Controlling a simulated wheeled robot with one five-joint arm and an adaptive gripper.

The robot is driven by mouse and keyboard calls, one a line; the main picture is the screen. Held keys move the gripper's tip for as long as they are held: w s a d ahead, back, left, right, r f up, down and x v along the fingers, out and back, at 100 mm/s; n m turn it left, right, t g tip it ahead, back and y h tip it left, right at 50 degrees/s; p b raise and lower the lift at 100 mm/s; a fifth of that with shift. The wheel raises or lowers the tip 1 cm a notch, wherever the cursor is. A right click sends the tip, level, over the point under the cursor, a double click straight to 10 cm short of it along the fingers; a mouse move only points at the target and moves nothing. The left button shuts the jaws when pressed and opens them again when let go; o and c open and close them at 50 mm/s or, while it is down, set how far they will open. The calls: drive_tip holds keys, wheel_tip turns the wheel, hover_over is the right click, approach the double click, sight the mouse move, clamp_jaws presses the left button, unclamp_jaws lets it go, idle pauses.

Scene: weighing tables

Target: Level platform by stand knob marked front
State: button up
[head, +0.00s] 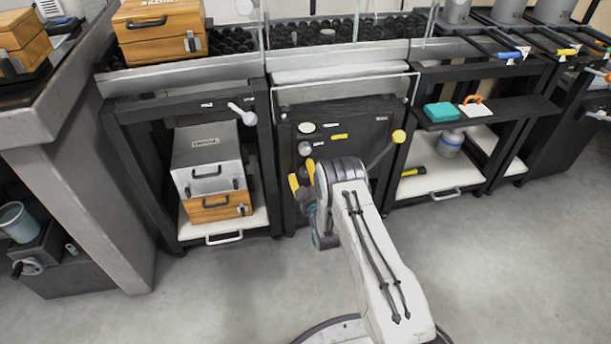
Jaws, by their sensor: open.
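A dark stand (350,112) with a front panel is at the picture's centre, under a pale platform-like top (340,75). The panel carries a pale round dial (306,127), a grey round knob (304,148) below it and small labels too small to read. I cannot tell which knob is marked front. A lever with a yellow ball (399,136) sticks out at the panel's right. My gripper (302,175), with yellow fingers, is in front of the panel's lower left, just below the grey knob. It is open, and my arm partly hides it and the panel.
A left shelf holds a grey case (207,147) on a wooden box (217,207), with a white-knobbed lever (241,112) above. A right shelf holds a teal block (440,112), an orange-handled tool (471,100) and a bottle (450,143). The floor (520,260) at the right is clear.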

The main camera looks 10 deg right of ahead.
clamp_jaws()
idle(0.7)
